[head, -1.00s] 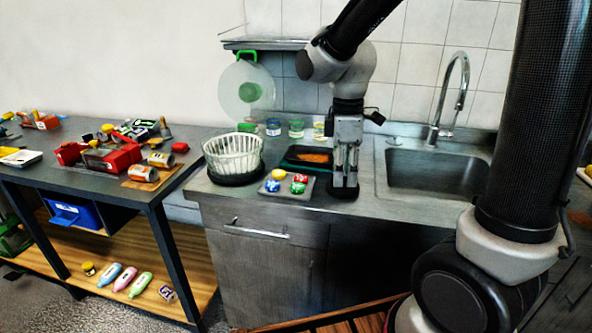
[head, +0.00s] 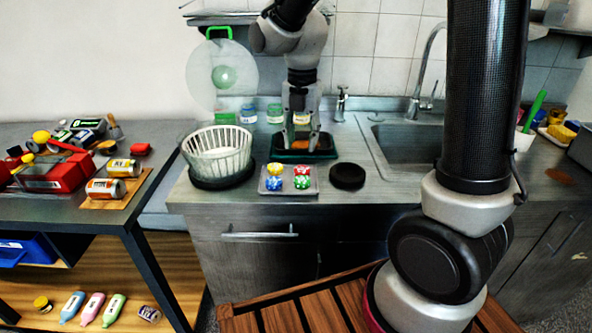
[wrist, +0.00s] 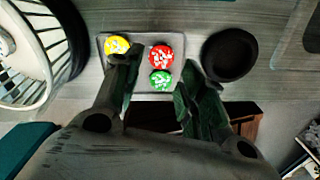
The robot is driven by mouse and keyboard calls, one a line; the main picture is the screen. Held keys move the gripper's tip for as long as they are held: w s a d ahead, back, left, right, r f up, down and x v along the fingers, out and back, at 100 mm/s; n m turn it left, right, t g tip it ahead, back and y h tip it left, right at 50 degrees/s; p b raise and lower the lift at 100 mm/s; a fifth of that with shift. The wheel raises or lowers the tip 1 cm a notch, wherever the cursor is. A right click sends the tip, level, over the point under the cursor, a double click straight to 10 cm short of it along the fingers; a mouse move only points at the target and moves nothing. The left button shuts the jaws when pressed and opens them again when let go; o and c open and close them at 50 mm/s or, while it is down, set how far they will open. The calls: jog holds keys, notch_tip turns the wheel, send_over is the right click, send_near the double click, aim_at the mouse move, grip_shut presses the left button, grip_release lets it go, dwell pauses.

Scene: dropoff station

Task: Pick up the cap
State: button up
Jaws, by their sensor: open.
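Four small round caps sit on a small grey tray (head: 289,192): a yellow cap (head: 275,169), a red cap (head: 302,170), a blue cap (head: 274,183) and a green cap (head: 302,183). In the wrist view the yellow cap (wrist: 116,45), red cap (wrist: 161,56) and green cap (wrist: 161,81) show; the blue one is hidden behind a finger. My gripper (head: 301,142) is open and empty, pointing down. It appears behind the caps in the head view, over the dark tray. In the wrist view its fingers (wrist: 157,65) reach across the grey tray's picture.
A black round disc (head: 347,176) lies right of the grey tray. A white basket (head: 216,152) stands left on a dark base. A dark tray (head: 325,145) with something orange lies behind. The sink (head: 405,142) is at the right. Bare counter lies in front.

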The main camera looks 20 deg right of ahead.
aim_at(302, 168)
jog(key=shift+f+n, duration=0.1)
jog(key=shift+n, duration=1)
jog(key=shift+f, duration=0.3)
notch_tip(302, 168, down, 7)
jog(key=shift+d+f, duration=0.1)
jog(key=shift+c, duration=1.4)
